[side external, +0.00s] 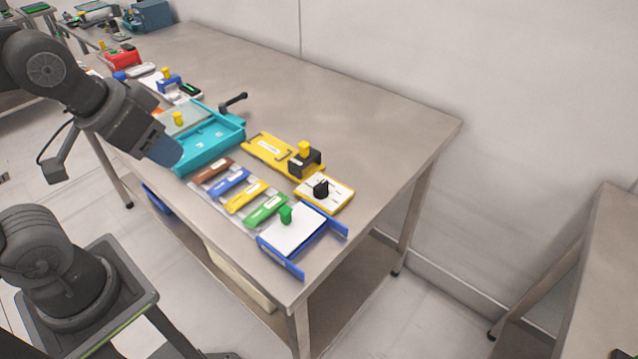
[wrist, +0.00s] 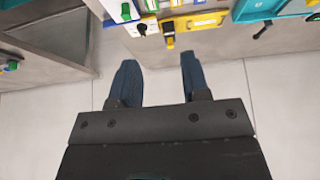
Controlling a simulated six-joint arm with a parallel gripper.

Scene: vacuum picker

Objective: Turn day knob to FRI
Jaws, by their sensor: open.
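The day knob (side external: 321,187) is a black knob on a white dial plate (side external: 340,197) with a yellow edge, near the right front of the table. Its markings are too small to read. The knob also shows in the wrist view (wrist: 142,28), near the top edge. My gripper (side external: 168,153) is well to the left of the knob, by the front edge of the teal tray and apart from the dial. In the wrist view my gripper (wrist: 158,62) has its two blue fingers spread with nothing between them.
A teal tray (side external: 212,152), a yellow fixture with a black block (side external: 268,150), several coloured strips (side external: 245,196) and a blue-sided white plate with a green knob (side external: 293,232) crowd the table's front. A black lever (side external: 234,102) sticks up behind the tray. The table's back right (side external: 400,140) is clear.

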